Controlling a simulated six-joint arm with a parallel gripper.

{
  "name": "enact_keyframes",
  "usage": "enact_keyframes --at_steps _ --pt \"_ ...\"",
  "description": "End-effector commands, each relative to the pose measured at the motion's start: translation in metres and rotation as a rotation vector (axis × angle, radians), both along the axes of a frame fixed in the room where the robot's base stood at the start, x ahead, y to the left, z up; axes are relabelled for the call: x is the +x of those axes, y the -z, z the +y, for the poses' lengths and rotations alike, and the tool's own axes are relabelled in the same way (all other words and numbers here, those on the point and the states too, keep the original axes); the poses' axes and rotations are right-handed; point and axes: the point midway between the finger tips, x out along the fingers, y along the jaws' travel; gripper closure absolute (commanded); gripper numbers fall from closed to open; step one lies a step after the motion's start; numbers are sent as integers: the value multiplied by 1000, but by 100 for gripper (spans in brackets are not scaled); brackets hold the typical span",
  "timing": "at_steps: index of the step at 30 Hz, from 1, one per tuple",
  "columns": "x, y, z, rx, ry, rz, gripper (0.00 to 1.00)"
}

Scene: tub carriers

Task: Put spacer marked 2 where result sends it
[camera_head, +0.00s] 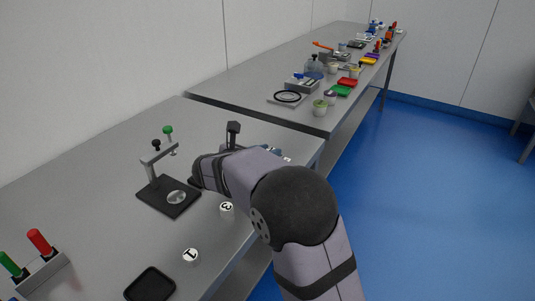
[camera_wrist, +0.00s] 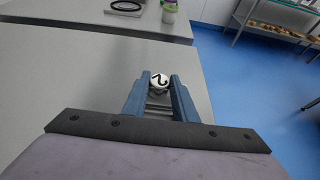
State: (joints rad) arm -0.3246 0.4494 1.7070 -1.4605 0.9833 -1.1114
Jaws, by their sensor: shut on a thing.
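The spacer marked 2 (camera_wrist: 159,80) is a white round piece with a black 2 on its top face. It is between the blue fingertips of my gripper (camera_wrist: 159,84), which is shut on it. In the head view my own arm hides most of the gripper; only a bit of blue finger (camera_head: 272,150) shows near the table's right edge. Whether the spacer touches the table is unclear. A black test stand (camera_head: 158,209) with a bright disc, an overhead arm and green and black knobs stands left of my arm. Spacers marked 3 (camera_head: 227,209) and 1 (camera_head: 191,257) stand on the table.
A black tray (camera_head: 150,286) lies at the front edge. A grey holder (camera_head: 42,276) with red and green handled pieces stands at front left. A dark upright device (camera_head: 233,130) is partly behind my arm. A second table beyond carries several items, including a black ring (camera_head: 287,97).

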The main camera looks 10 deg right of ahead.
Motion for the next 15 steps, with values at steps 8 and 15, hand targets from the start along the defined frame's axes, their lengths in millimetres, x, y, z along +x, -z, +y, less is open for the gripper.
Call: enact_keyframes --at_steps 8,15 --pt "0 1 0 0 -1 -2 100" --pt "0 5 0 1 -1 -1 60"
